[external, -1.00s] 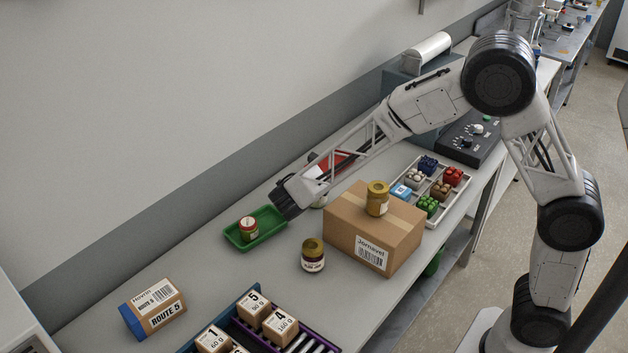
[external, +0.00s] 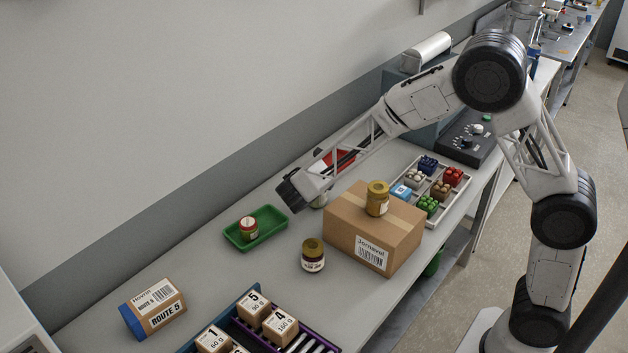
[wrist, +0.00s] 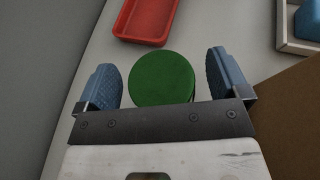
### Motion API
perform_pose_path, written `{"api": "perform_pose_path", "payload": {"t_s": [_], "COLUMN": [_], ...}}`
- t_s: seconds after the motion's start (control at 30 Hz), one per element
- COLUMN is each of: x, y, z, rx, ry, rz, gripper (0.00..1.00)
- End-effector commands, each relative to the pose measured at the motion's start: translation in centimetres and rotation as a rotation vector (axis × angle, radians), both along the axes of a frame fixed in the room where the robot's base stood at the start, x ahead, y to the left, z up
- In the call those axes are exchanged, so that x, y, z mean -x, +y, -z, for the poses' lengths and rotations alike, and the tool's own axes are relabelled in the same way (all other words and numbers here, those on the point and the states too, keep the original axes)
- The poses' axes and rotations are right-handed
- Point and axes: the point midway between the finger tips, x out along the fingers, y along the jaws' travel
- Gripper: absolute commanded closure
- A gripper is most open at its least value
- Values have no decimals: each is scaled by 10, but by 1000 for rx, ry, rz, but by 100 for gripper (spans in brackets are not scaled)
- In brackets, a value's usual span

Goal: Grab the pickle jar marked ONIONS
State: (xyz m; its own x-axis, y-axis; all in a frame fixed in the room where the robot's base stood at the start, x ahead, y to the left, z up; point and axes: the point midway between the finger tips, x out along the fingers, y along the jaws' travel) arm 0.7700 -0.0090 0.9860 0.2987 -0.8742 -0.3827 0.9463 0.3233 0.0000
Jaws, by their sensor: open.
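My gripper (external: 292,191) is open above the bench, left of the cardboard box. In the wrist view my gripper (wrist: 166,78) has its two blue fingers on either side of a round green lid (wrist: 161,76), with gaps. The jar under that lid is mostly hidden behind my arm in the external view; its label does not show. A gold-lidded jar (external: 313,256) stands in front of the box, another gold-lidded jar (external: 377,199) stands on the box, and a red-lidded jar (external: 249,228) stands in the green tray. I cannot read ONIONS on any label.
The cardboard box (external: 373,233) stands close on the right. A green tray (external: 268,220) lies to the left and a red tray (wrist: 147,20) lies beyond the lid. A divided tray (external: 444,205) of small coloured items stands behind the box. Bare bench lies around the front jar.

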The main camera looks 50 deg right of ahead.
Motion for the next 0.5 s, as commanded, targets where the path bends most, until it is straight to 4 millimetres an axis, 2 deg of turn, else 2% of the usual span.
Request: {"api": "perform_pose_path", "payload": {"t_s": [0.37,0.5], "x": [0,0], "y": [0,0], "z": [0,0], "rx": [0,0], "ry": [0,0], "rz": [0,0], "gripper": [8,29]}}
